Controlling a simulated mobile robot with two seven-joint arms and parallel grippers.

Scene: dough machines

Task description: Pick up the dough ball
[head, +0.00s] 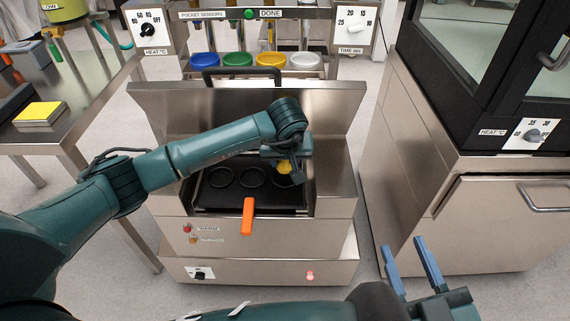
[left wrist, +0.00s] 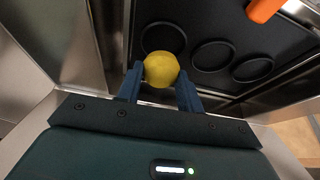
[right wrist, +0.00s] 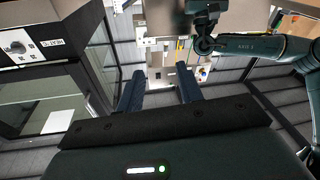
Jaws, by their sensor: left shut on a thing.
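The dough ball (left wrist: 161,69) is yellow and round. In the left wrist view it sits between the two fingertips of my left gripper (left wrist: 160,78), which is shut on it. In the head view the ball (head: 285,168) shows in part beside my left gripper (head: 282,160), over the right end of the dark tray (head: 232,202) with ring-shaped marks. I cannot tell whether the ball touches the tray. My right gripper (head: 412,267) is open and empty at the lower right of the head view. It also shows open in the right wrist view (right wrist: 160,85).
The steel machine has an orange handle (head: 248,215) at its front and a raised panel behind the tray. Blue, green, yellow and white bowls (head: 237,60) stand behind it. A steel cabinet (head: 480,215) stands at right, a table with a yellow block (head: 40,112) at left.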

